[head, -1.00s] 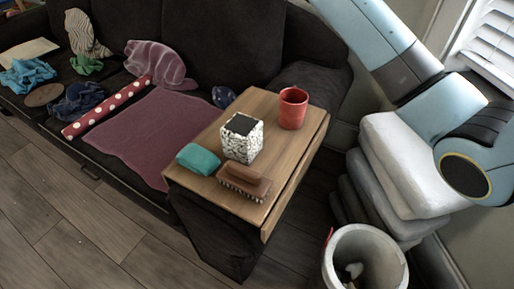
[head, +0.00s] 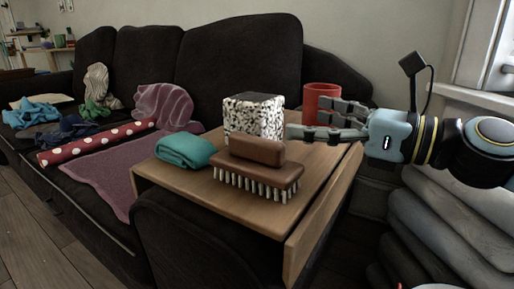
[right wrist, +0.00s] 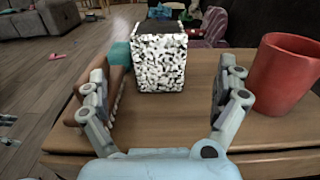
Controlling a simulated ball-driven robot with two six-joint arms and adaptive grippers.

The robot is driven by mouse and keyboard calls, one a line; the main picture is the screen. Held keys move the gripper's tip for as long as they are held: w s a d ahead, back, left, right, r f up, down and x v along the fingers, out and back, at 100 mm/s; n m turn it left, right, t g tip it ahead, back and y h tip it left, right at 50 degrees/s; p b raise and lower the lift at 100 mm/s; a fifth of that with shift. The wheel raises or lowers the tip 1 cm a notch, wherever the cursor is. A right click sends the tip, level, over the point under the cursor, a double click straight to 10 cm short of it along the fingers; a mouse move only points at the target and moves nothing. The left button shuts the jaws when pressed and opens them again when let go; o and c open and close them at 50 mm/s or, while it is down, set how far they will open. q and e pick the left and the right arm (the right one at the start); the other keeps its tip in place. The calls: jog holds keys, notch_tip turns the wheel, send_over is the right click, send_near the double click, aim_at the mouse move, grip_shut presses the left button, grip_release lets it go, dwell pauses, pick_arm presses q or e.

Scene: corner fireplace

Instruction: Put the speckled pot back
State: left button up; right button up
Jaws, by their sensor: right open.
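The speckled pot (head: 253,118) is a white cube with black flecks and a dark top. It stands upright on the wooden tray table (head: 237,204) over the sofa arm. In the right wrist view the pot (right wrist: 160,62) is straight ahead, just beyond the fingertips and roughly midway between them. My right gripper (head: 304,118) is open and empty, low over the table, to the right of the pot. Its fingers (right wrist: 162,72) are spread wide in the right wrist view. My left gripper is out of view.
A red cup (head: 321,92) stands behind my right fingers; it is at the right in the wrist view (right wrist: 284,74). A brown brush (head: 256,170) and a folded teal cloth (head: 185,150) lie in front of the pot. Grey cushions (head: 437,228) are stacked at right.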

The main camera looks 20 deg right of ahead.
aim_at(275, 111)
jog(key=shift+w+a+r+p, duration=0.25)
jog(key=shift+w+r+p, duration=0.05)
jog(key=shift+r+p, duration=0.1)
jog(key=shift+p+x, duration=0.3)
jog(key=shift+x, duration=0.5)
jog(key=shift+w+a+f, duration=0.3)
jog(key=shift+w+a, duration=0.3)
jog(key=shift+w, duration=0.2)
jog(key=shift+x, duration=0.75)
jog(key=x, duration=0.1)
jog(key=b+x, duration=0.1)
jog(key=x, duration=0.1)
jog(key=shift+w+a+r+b, duration=0.2)
jog(key=shift+a+r+b, duration=0.05)
jog(key=shift+b, duration=0.1)
jog(key=shift+w+a+r, duration=0.1)
jog(key=shift+w+a, duration=0.35)
jog(key=shift+w, duration=0.05)
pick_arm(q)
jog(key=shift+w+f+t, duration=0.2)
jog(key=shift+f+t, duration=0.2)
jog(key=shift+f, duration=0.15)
